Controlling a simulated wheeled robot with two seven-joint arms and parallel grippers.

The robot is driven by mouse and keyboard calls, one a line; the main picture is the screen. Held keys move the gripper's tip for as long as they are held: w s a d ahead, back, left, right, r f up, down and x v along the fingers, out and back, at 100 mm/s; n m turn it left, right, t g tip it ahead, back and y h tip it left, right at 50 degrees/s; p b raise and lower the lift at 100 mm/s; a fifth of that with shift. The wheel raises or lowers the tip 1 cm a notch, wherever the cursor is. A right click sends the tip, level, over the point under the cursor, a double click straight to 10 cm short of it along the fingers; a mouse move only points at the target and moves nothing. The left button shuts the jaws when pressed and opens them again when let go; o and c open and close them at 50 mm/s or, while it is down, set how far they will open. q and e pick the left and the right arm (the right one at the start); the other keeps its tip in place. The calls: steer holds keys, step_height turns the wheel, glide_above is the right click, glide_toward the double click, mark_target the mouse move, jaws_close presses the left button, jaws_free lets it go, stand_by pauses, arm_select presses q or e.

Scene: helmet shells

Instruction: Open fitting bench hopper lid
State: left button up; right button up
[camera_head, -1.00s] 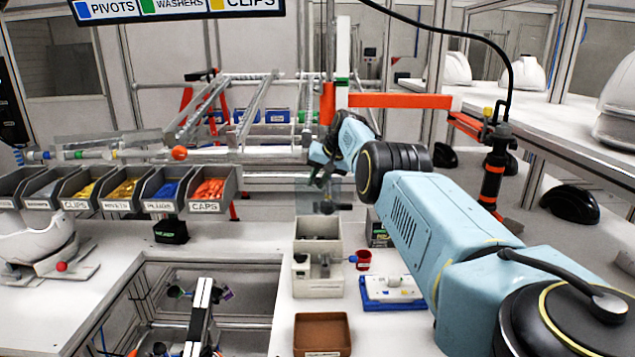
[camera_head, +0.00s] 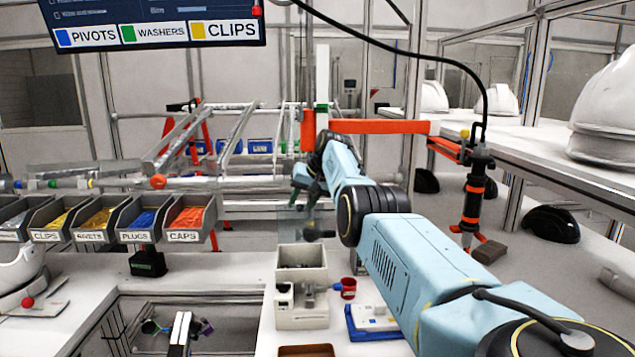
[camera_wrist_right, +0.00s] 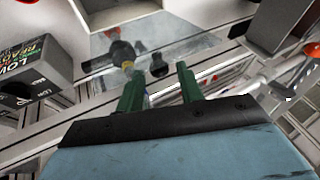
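The fitting bench hopper (camera_head: 288,312) is a beige box on the white bench, with its top uncovered in the head view. Its clear lid (camera_head: 288,224) stands raised behind the opening, with a dark knob (camera_head: 318,235) on it. In the right wrist view the clear lid (camera_wrist_right: 190,47) and the knob (camera_wrist_right: 121,52) lie just beyond my fingertips. My right gripper (camera_head: 311,200) is just above the lid in the head view. In the wrist view its two green fingers (camera_wrist_right: 160,82) are apart with nothing gripped; contact with the lid is unclear.
A red cup (camera_head: 348,288) and a blue-and-white tray (camera_head: 372,322) stand right of the hopper. Parts bins (camera_head: 186,224) line the left, above a recessed well (camera_head: 235,312). A brown tray (camera_head: 306,351) is in front. A black-and-orange post (camera_head: 472,205) stands at right.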

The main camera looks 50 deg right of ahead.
steer(key=shift+s+r+b, duration=0.1)
steer(key=shift+s+b, duration=0.15)
steer(key=shift+b, duration=0.1)
arm_select(q)
step_height(320, 180, down, 2)
steer(key=shift+f+b, duration=0.2)
steer(key=shift+b, duration=0.3)
arm_select(e)
steer(key=v, duration=1.1)
steer(key=shift+r, duration=0.1)
